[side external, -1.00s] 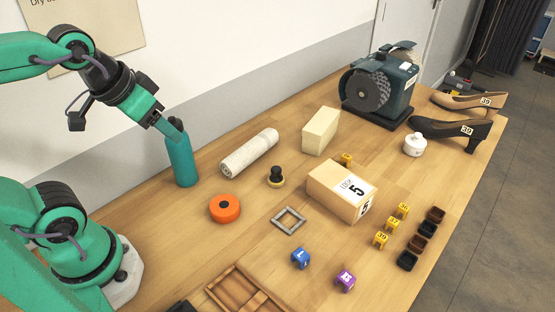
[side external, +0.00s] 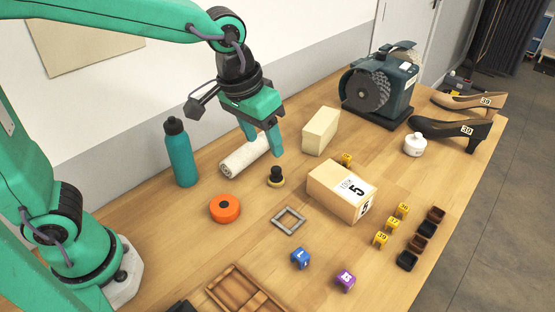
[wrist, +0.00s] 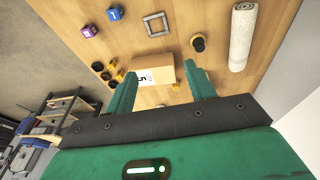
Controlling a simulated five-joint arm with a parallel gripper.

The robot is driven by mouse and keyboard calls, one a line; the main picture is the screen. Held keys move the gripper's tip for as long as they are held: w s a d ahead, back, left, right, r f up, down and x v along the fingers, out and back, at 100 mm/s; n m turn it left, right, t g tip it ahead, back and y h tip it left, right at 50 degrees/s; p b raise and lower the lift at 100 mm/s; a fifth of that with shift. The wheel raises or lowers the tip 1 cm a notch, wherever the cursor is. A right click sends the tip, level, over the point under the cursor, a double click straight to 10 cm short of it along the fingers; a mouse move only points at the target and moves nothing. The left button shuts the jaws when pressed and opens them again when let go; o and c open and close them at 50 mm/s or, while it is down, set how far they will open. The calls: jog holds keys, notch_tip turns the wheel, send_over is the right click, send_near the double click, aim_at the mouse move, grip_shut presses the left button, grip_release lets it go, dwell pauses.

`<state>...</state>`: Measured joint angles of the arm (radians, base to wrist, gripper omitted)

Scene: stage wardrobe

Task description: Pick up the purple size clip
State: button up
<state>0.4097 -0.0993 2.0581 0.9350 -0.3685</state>
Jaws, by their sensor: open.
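The purple size clip (side external: 345,280) is a small cube-like piece with a pale marking. It sits on the wooden table near the front edge in the side view, right of the blue clip (side external: 300,258). In the wrist view the purple clip (wrist: 90,30) is at the upper left, beyond the fingers. My gripper (side external: 262,148) is open and empty, raised above the table near the white roll, well away from the purple clip. Its two green fingers (wrist: 163,88) also show apart in the wrist view, with the box marked 5 between and beyond them.
A cardboard box marked 5 (side external: 335,195) stands mid-table. Several yellow clips (side external: 381,239) and dark small trays (side external: 407,261) lie right of it.

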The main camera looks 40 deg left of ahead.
jog(key=w+d+f+g, duration=0.1)
jog(key=d+f, duration=0.2)
jog(key=d, duration=0.3)
jog(key=w+d+f, duration=0.1)
jog(key=d+f, duration=0.2)
jog(key=d, duration=0.2)
jog(key=g+y, duration=0.1)
jog(key=g, duration=0.1)
send_over(347, 277)
jog(key=shift+m, duration=0.3)
notch_tip(347, 277, down, 8)
jog(key=shift+f, duration=0.1)
jog(key=shift+f, duration=0.1)
jog(key=shift+f, duration=1.2)
jog(key=shift+f, duration=0.1)
jog(key=shift+f, duration=2.5)
jog(key=shift+c, duration=0.4)
jog(key=c, duration=1)
